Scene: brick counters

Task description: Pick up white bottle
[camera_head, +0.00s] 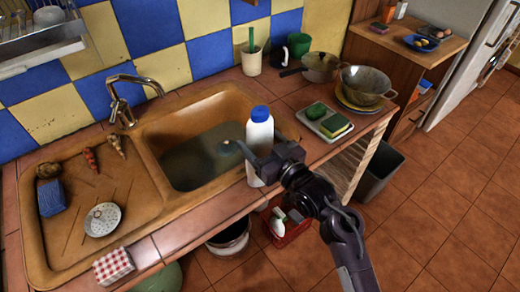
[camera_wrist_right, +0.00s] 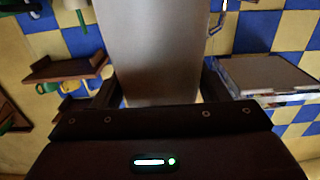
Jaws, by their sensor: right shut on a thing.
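The white bottle (camera_head: 260,132) with a blue cap stands upright at the front right edge of the sink in the head view. My right gripper (camera_head: 258,160) reaches in from the lower right and is shut on the bottle's body. In the right wrist view the bottle shows as a large pale grey shape (camera_wrist_right: 155,50) between the two dark fingers. I cannot tell whether its base touches the counter. My left gripper is in neither view.
The sink (camera_head: 205,155) with murky water lies left of the bottle. A tray (camera_head: 328,127) with sponges, a colander (camera_head: 364,84) and a lidded pan (camera_head: 320,66) stand to the right. A metal faucet (camera_head: 122,95) rises behind. Red-checked cloth (camera_head: 113,264) lies at the front edge.

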